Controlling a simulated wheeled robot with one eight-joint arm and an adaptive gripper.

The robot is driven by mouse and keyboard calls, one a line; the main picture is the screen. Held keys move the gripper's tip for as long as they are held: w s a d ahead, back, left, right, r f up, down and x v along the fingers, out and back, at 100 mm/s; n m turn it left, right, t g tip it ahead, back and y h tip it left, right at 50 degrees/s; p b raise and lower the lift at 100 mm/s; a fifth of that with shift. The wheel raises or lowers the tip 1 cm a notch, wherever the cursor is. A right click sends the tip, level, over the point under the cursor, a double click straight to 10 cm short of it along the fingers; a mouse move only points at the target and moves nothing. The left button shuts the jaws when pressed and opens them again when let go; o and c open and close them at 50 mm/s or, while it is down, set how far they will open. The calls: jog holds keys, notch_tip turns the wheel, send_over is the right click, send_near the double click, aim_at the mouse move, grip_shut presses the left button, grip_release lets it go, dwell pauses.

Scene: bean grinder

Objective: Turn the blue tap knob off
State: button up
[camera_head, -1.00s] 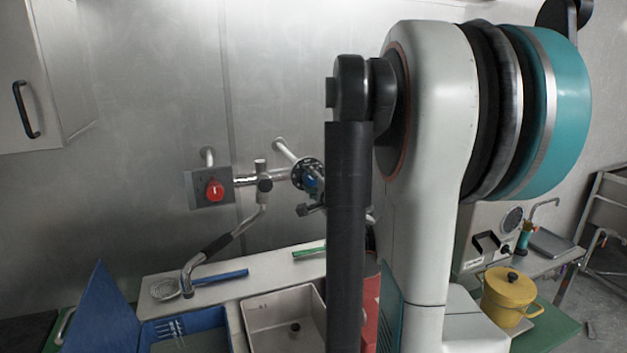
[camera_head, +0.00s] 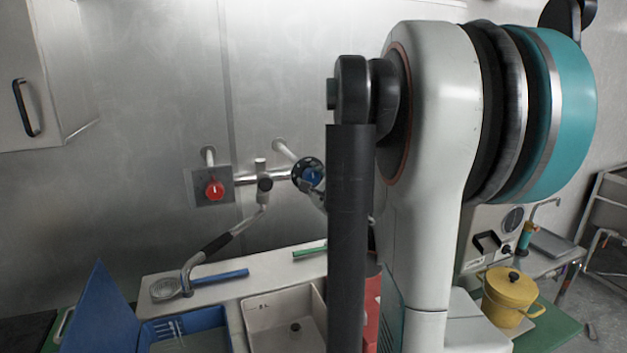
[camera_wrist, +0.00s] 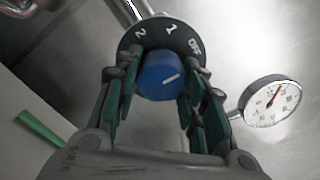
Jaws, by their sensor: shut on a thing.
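The blue tap knob (camera_head: 312,175) is on the right end of the wall tap, partly hidden by my arm in the head view. In the wrist view the blue knob (camera_wrist: 163,79) sits between the fingers of my gripper (camera_wrist: 158,92), which is shut on its sides. A black dial (camera_wrist: 160,38) behind the knob carries the marks 2, 1 and OFF. The white line on the knob points to the right and slightly up, below the OFF mark.
A red knob (camera_head: 214,190) is on the left of the tap, with a spout (camera_head: 222,241) below. A pressure gauge (camera_wrist: 270,101) stands right of my gripper. A white sink (camera_head: 283,316), a blue container (camera_head: 185,331) and a yellow pot (camera_head: 509,292) are lower down.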

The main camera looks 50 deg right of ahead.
dwell(0.4)
jog(key=o, duration=1.1)
jog(key=shift+v, duration=3.8)
